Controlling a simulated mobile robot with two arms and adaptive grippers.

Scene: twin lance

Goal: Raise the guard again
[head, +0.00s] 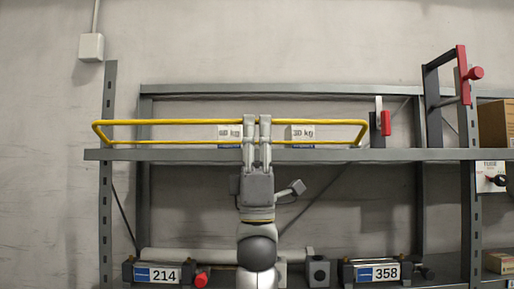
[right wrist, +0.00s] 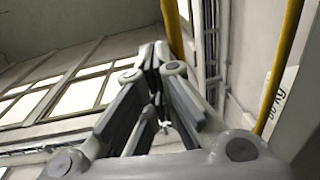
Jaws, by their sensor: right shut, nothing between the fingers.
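The guard is a yellow tube frame (head: 170,123) that runs along the upper grey shelf beam, with its two ends angled. My right gripper (head: 257,120) comes up from below in front of the middle of the guard. Its fingers point up, lie close together and hold nothing; the tips reach about the guard's upper bar in the picture. In the right wrist view the shut fingers (right wrist: 158,58) show beside the yellow bars (right wrist: 283,65). I cannot tell whether they touch the guard. My left gripper is in neither view.
Units marked 214 (head: 158,275) and 358 (head: 378,273) sit low.

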